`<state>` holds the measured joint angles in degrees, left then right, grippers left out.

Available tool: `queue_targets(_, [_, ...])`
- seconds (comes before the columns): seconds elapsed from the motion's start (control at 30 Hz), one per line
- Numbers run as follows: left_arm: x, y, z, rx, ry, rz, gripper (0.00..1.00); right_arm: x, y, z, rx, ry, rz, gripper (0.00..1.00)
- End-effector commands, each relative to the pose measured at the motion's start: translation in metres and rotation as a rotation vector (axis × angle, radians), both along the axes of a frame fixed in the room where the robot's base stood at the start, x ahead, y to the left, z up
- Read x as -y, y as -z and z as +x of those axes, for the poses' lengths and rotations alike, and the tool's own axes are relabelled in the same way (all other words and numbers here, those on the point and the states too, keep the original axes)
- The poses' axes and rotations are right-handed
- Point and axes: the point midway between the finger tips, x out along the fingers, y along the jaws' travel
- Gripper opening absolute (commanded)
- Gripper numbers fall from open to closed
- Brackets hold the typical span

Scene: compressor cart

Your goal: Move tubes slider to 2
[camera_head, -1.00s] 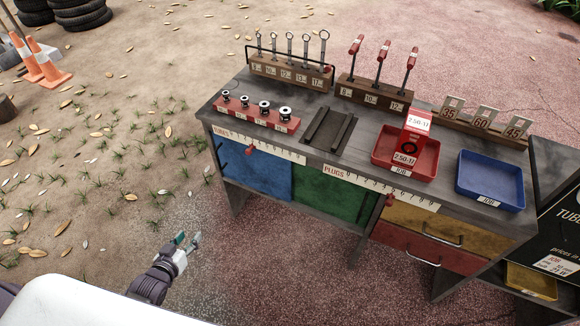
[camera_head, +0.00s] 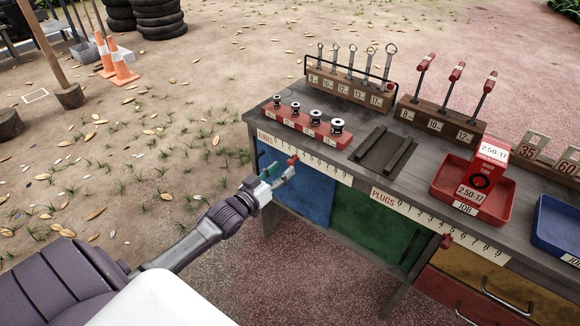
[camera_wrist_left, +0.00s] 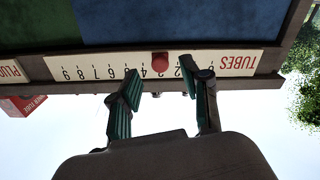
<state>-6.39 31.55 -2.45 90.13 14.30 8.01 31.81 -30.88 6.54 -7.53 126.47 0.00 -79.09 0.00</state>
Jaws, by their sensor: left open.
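The tubes slider is a small red knob (camera_head: 293,159) on the white TUBES scale (camera_head: 333,171) along the cart's front edge. My left gripper (camera_head: 279,175) is open just in front of the scale, near the knob. In the wrist view its two green-padded fingers (camera_wrist_left: 162,88) stand to either side of the knob, with gaps and nothing held. My right gripper is not in view.
A PLUGS scale (camera_head: 436,222) with its own red knob (camera_head: 447,241) lies further right on the same edge. Above the TUBES scale stands a red rack (camera_head: 300,124) with several metal fittings. A red tray (camera_head: 447,187) holds a box.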

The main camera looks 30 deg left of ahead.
Motion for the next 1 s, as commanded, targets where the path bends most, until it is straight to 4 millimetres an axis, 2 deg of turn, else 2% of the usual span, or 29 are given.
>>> queue_targets(0.1, [0.001,0.001,0.022,0.001,0.0,0.001,0.47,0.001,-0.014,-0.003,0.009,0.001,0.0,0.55])
queue_targets(0.23, [0.003,0.001,0.035,0.0,0.0,0.0,0.47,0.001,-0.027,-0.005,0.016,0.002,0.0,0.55])
queue_targets(0.4, [0.003,0.001,0.042,-0.002,0.001,0.0,0.47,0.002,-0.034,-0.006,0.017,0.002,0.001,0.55])
queue_targets(0.63, [0.004,0.001,0.043,-0.002,0.001,0.0,0.47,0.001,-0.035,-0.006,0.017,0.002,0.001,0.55])
queue_targets(0.67, [0.004,0.001,0.043,-0.002,0.001,0.0,0.44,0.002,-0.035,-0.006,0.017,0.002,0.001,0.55])
queue_targets(0.9, [0.004,0.001,0.042,-0.002,0.001,0.0,0.04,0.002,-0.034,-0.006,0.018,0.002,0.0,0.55])
queue_targets(0.93, [0.004,0.001,0.042,-0.002,0.001,0.0,0.0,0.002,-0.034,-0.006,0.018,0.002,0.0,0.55])
queue_targets(1.0, [0.004,0.001,0.042,-0.002,0.001,0.0,0.0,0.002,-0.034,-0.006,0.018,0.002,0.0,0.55])
